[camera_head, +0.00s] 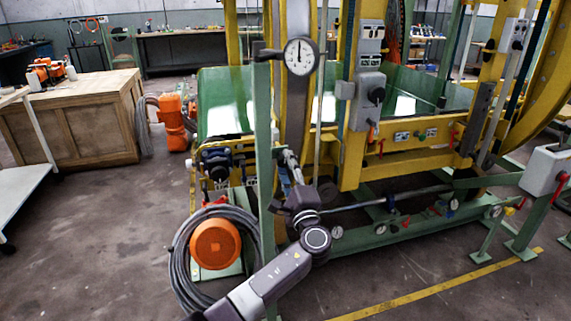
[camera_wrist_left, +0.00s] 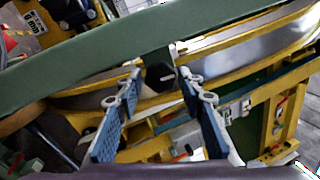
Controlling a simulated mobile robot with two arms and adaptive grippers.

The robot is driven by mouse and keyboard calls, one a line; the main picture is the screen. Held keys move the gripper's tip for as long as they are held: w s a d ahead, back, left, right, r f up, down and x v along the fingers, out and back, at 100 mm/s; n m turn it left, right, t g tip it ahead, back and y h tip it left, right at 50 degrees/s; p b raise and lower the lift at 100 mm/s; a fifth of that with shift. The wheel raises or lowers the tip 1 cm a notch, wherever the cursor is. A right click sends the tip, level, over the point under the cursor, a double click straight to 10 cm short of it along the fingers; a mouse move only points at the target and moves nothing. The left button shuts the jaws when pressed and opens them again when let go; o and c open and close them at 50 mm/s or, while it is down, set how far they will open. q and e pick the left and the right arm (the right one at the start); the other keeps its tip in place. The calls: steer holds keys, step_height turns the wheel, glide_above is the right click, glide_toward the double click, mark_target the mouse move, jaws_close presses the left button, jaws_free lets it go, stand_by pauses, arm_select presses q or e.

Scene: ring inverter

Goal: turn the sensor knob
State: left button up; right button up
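A black knob-like part (camera_wrist_left: 160,76) with a small pale mark shows in the left wrist view, on a short bracket beside a long green beam (camera_wrist_left: 85,62). My left gripper (camera_wrist_left: 160,102) is open, its two blue-padded fingers apart. The black part appears between and beyond the fingertips; I cannot tell the distance, and no contact shows. In the head view my left gripper (camera_head: 289,158) is small, just right of the green post (camera_head: 264,150) and below the round dial gauge (camera_head: 300,56). I cannot clearly pick out the knob there. My right gripper is not in view.
A yellow machine frame (camera_head: 350,160) stands close behind my left gripper. A coiled grey hose (camera_head: 180,260) and an orange motor (camera_head: 215,244) lie left of my arm. A wooden crate (camera_head: 75,118) stands at left. Open floor (camera_head: 100,250) lies at front left.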

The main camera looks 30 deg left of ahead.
arm_select(q)
steer(key=v, duration=1)
steer(key=shift+s+d, duration=0.25)
steer(key=shift+d, duration=0.05)
steer(key=shift+f, duration=0.2)
